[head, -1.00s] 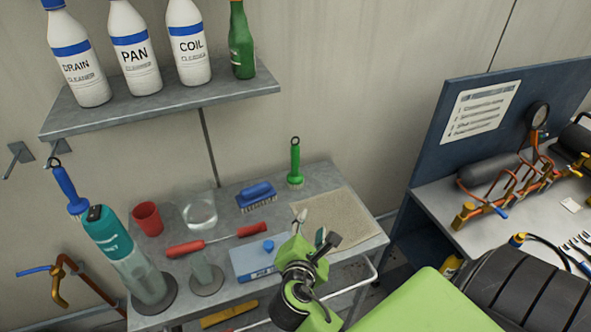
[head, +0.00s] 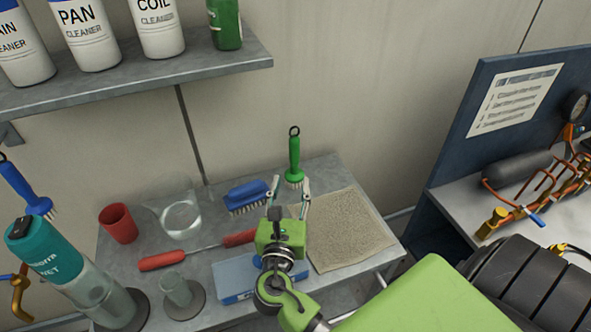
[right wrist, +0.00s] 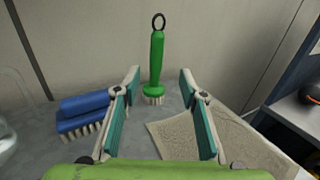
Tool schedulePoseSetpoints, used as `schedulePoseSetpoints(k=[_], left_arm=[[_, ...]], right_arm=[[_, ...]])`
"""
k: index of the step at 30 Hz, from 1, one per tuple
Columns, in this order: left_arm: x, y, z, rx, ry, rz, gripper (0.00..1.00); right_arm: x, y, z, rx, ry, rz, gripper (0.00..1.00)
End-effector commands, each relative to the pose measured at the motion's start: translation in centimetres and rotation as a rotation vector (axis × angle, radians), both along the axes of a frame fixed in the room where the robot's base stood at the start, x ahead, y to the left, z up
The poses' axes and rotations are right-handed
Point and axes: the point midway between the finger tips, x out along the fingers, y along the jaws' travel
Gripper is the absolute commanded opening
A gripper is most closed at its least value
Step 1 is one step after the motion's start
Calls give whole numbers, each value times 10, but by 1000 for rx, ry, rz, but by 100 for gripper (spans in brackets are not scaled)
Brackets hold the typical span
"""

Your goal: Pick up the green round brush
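The green round brush (head: 294,163) stands upright on its bristles at the back of the grey metal table (head: 336,172), with a black loop at the top of its handle. It also shows in the right wrist view (right wrist: 156,62), ahead of and between the fingers. My right gripper (head: 289,190) is open and empty, just in front of the brush and apart from it. In the right wrist view its two teal-padded fingers (right wrist: 158,85) are spread wide. My left gripper is not in view.
A blue brush (head: 247,196) lies left of the green one; a beige cloth (head: 347,232) lies to the right. A shelf (head: 130,83) with bottles hangs above left.

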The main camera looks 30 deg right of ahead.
Motion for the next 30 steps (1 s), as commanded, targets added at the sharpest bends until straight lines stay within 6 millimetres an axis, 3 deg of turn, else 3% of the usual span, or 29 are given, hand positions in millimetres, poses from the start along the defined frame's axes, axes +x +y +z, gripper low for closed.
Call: schedulePoseSetpoints(k=[3,15,23,30], left_arm=[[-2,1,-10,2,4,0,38],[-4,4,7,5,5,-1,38],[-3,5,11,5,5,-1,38],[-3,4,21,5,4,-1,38]], right_arm=[[2,-1,-9,-3,0,1,39],[54,-45,-6,-4,0,0,39],[70,-58,-8,-1,0,-1,39],[99,-75,-10,-3,0,-1,39]])
